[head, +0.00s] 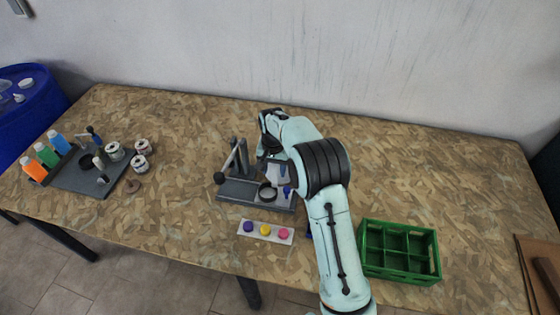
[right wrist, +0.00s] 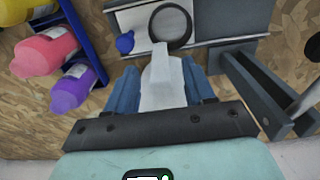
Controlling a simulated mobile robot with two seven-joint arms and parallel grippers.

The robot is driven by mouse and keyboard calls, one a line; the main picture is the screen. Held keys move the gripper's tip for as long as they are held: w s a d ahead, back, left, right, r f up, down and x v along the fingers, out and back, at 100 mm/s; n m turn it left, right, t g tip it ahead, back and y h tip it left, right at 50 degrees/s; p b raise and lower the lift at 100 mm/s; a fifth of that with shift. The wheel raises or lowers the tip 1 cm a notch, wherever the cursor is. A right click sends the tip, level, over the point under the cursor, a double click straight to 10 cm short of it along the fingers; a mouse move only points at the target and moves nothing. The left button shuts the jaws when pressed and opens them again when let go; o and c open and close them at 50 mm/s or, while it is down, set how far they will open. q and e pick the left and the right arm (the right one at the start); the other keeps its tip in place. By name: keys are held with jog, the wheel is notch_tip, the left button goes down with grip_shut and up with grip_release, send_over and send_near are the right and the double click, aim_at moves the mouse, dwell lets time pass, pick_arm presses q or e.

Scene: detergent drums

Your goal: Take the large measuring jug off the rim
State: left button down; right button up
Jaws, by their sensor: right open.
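A pale, whitish tapered piece (right wrist: 165,82) lies between the fingers of my right gripper (right wrist: 160,90) in the right wrist view; it looks like the measuring jug, but its full shape and what it rests on are hidden. It also shows in part in the head view (head: 281,173), below my right gripper. The gripper's blue fingers stand open on either side of it. A black ring (right wrist: 171,26) on the grey stand (head: 235,190) is just beyond it, next to a small blue knob (right wrist: 125,42). My left gripper is not in view.
A green divided crate (head: 398,251) stands right. A second grey board (head: 88,180), coloured bottles and several cans are at left, near a blue drum (head: 30,112). The table's back right is clear.

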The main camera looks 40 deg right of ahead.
notch_tip(320, 180, down, 2)
jog(key=shift+c, duration=0.3)
grip_shut()
jog(key=shift+r, duration=0.1)
dwell(1.2)
